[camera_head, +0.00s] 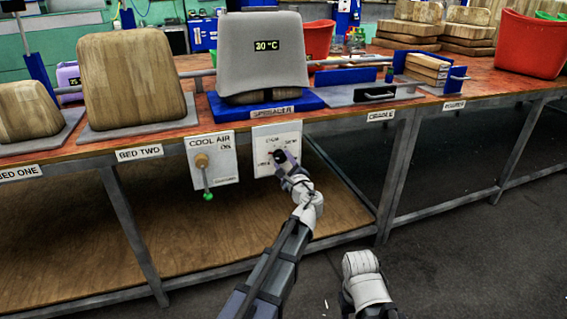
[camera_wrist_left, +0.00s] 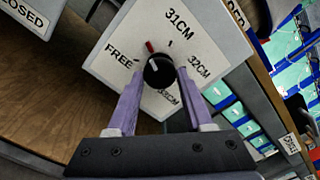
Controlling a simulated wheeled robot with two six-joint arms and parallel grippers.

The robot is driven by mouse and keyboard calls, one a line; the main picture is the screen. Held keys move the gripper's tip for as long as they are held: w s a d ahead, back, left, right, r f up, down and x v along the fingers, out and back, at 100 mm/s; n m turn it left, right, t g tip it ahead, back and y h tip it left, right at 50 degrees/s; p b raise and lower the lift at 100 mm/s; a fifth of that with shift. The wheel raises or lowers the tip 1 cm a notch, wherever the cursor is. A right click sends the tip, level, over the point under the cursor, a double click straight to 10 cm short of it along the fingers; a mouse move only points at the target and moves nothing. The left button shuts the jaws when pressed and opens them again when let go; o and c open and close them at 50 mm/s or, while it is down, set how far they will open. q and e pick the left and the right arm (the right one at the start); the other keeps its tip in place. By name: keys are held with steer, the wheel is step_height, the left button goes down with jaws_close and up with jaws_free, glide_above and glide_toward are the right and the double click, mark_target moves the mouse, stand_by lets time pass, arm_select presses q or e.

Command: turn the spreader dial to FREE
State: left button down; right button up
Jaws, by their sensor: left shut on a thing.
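The spreader dial (camera_wrist_left: 158,70) is a round black knob on a white plate (camera_wrist_left: 112,67) marked FREE, 31CM, 32CM and a partly hidden further mark. Its red pointer sits between FREE and 31CM in the left wrist view. My left gripper (camera_wrist_left: 159,76) is shut on the knob, with one purple finger on each side. In the head view the plate (camera_head: 290,130) hangs below the SPREADER label, and my left gripper (camera_head: 283,160) covers part of it. My right gripper is not visible; only part of my right arm shows at the bottom.
The spreader (camera_head: 262,52) stands on the bench above, grey with a temperature readout on a blue base. A COOL AIR panel (camera_head: 228,160) with a green-tipped lever (camera_head: 207,185) hangs just left of the dial plate. A bench leg (camera_head: 398,180) stands to the right.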

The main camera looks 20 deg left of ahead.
arm_select(q)
steer(key=n, duration=0.5)
steer(key=shift+n, duration=2.5)
steer(key=shift+c, duration=1.5)
jaws_free()
steer(key=v, duration=0.8)
steer(key=shift+w, duration=0.1)
